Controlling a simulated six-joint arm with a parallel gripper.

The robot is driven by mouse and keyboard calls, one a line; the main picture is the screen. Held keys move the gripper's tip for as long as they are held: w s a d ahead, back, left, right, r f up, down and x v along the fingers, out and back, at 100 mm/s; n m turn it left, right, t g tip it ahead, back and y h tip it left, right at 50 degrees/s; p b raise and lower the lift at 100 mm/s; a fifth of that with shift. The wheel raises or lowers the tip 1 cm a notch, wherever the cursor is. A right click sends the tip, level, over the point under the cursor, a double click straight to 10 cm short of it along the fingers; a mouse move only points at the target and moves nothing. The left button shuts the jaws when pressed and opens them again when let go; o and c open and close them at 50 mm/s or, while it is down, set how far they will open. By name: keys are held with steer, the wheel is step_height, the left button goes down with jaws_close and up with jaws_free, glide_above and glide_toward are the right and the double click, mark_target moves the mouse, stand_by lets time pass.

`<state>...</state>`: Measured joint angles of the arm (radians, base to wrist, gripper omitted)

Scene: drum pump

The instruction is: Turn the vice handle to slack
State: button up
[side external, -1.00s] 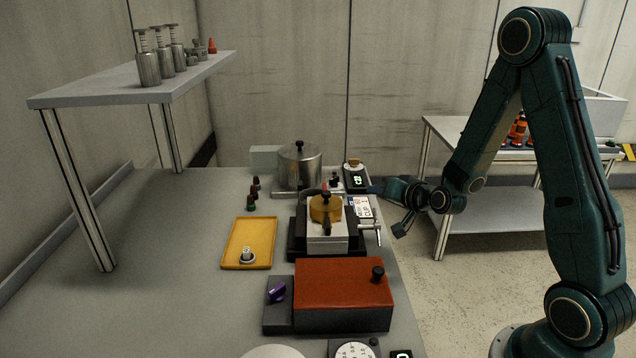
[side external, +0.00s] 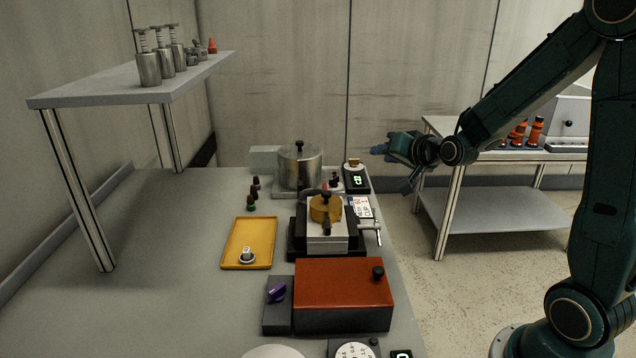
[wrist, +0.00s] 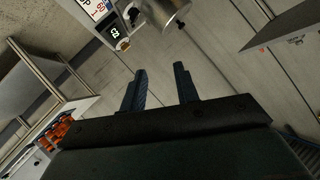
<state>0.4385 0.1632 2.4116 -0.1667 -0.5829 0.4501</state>
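The vice (side external: 327,243) stands near the right edge of the bench, with a pale block and a round brass-coloured part on top. Its metal handle (side external: 377,233) is a T-bar sticking out at the vice's right side. My gripper (side external: 376,150) is in the air behind and above the vice, apart from the handle, and points left. In the wrist view my gripper's two fingers (wrist: 160,78) are spread with nothing between them. The vice and its handle do not show in the wrist view.
A metal pot (side external: 300,166) and a small scale with a green display (side external: 356,181) stand behind the vice. A red-topped box (side external: 343,290) stands in front of it. A yellow tray (side external: 238,240) lies to the left. The air to the right of the bench edge is free.

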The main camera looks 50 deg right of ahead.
steer(key=shift+r, duration=1.05)
steer(key=n+g+y, duration=0.2)
steer(key=g+y, duration=0.3)
steer(key=g, duration=0.5)
glide_above(375, 212)
steer(key=d, duration=0.1)
step_height(375, 212, down, 7)
steer(key=shift+s+d+r+g, duration=0.2)
steer(key=shift+s+d+g, duration=0.3)
steer(key=shift+s+g, duration=0.3)
steer(key=shift+f, duration=0.1)
steer(key=f, duration=0.4)
steer(key=w+a+f, duration=0.1)
steer(key=f, duration=0.4)
steer(key=a+f, duration=0.1)
steer(key=f, duration=0.3)
steer(key=shift+w+f, duration=0.2)
steer(key=shift+w, duration=0.05)
steer(key=shift+c, duration=0.4)
jaws_close()
